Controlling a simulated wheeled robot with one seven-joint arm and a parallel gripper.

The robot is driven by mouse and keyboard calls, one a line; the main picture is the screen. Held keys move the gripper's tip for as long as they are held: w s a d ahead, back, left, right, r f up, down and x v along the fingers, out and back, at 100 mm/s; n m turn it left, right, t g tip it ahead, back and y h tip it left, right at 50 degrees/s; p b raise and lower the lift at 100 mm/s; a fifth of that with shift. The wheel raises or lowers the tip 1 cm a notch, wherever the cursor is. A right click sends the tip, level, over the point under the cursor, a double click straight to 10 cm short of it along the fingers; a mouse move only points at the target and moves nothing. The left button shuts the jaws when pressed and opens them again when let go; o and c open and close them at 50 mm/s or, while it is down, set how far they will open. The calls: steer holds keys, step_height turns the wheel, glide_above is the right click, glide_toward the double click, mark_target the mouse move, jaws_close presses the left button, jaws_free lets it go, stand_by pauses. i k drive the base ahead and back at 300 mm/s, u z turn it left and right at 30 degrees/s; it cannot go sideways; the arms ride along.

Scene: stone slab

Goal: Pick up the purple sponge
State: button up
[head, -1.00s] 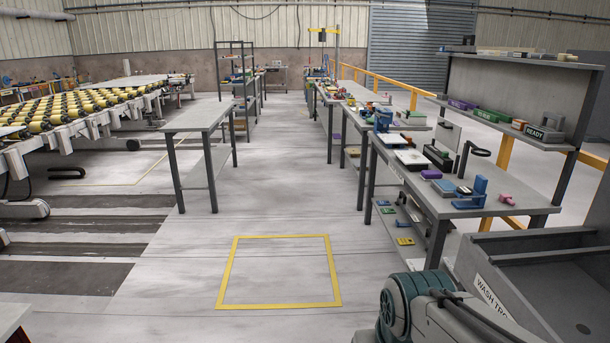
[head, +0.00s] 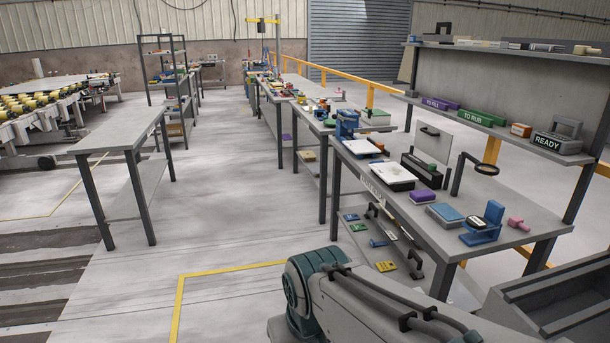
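A small purple block that looks like the purple sponge (head: 422,196) lies on the top of the grey workbench (head: 375,212) at the right. It sits between a white-topped tray (head: 392,175) and a flat blue-topped block (head: 445,212), apart from my arm. My arm shows at the bottom of the head view, lower and nearer than the bench. My gripper is not in view.
A blue stand (head: 484,224), a pink piece (head: 518,223) and a black magnifier arm (head: 478,168) stand near the sponge. A raised shelf holds a purple box (head: 440,104) and a green box (head: 482,117). A grey trough (head: 550,300) is at lower right. The left-centre floor is clear.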

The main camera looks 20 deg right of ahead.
mark_target(424, 196)
steer(key=z, duration=0.2)
steer(key=i, duration=1.55)
steer(key=z, duration=1.25)
steer(key=i, duration=1.45)
steer(key=z, duration=0.7)
